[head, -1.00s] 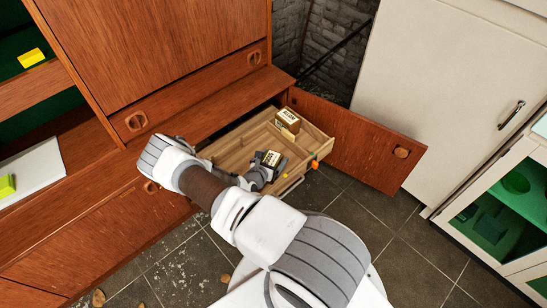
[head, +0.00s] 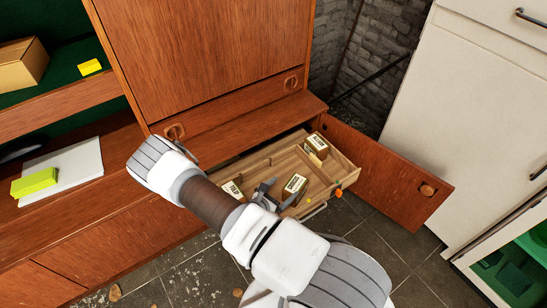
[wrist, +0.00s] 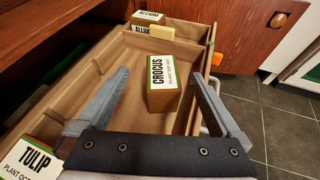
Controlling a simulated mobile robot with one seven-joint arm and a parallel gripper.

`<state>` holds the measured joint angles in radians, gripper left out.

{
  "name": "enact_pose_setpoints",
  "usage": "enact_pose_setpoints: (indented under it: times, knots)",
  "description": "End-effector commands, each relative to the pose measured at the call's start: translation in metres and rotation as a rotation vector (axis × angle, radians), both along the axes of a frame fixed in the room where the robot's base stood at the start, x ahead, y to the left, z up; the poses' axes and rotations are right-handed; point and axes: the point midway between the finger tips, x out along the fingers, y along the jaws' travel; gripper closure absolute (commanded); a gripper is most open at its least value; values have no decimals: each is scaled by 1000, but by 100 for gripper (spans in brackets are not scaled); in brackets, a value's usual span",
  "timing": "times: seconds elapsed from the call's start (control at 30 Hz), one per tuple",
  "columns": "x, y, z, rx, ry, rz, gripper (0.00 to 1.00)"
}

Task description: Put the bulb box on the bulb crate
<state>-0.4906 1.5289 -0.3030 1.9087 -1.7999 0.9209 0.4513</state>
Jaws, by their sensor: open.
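Three small labelled boxes lie in an open wooden drawer (head: 285,165). The box labelled CROCUS (head: 295,188) also shows in the wrist view (wrist: 163,98), near the drawer's front wall. The ALLIUM box (head: 316,148) is at the far end in the wrist view (wrist: 147,22). The TULIP box (head: 233,190) is at lower left in the wrist view (wrist: 28,160), partly cut off. My gripper (head: 272,189) is open and empty over the drawer. In the wrist view its fingers (wrist: 158,77) spread either side of the CROCUS box, with the box beyond. I cannot identify a bulb crate.
A cardboard box (head: 22,62) and a yellow block (head: 90,67) sit on the left shelf. A lime block (head: 35,182) lies on a white pad (head: 72,160) below. An open cabinet door (head: 385,170) stands right of the drawer. Tiled floor lies in front.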

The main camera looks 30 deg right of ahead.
Motion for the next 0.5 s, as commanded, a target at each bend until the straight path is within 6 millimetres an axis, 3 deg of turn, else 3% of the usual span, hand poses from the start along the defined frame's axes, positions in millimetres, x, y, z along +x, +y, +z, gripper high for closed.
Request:
enact_pose_setpoints:
  times: [0.2,0.5]
  knots:
    - [16,6,67,76,-153,-196,0]
    - [14,11,151,202,-332,-465,0]
